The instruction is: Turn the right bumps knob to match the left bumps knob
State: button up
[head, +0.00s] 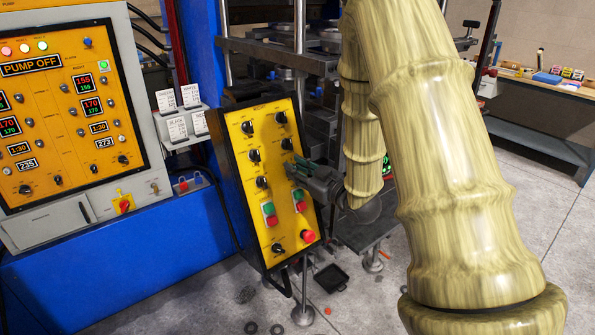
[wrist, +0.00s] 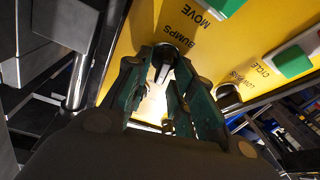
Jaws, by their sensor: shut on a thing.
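The yellow control panel (head: 270,158) stands tilted in the middle of the head view, with two columns of black knobs. My gripper (head: 296,168) reaches in from the right at the third row of the right column and covers the knob there. In the wrist view my gripper (wrist: 167,80) is shut on a dark knob (wrist: 161,63) beside the printed word BUMPS. The fingers hide much of this knob, so its pointer angle is unclear. The left knob of that row (head: 262,182) is uncovered; labels are too small to read in the head view.
Green and red buttons (head: 269,213) sit below the knobs, with a red knob (head: 308,236) at the lower right. A card holder (head: 180,124) stands left of the panel.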

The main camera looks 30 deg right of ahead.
jog(key=o, duration=0.7)
jog(key=s, duration=0.4)
jog(key=s+d, duration=0.1)
jog(key=s, duration=0.3)
jog(key=s+d, duration=0.1)
jog(key=s, duration=0.3)
jog(key=shift+d, duration=0.1)
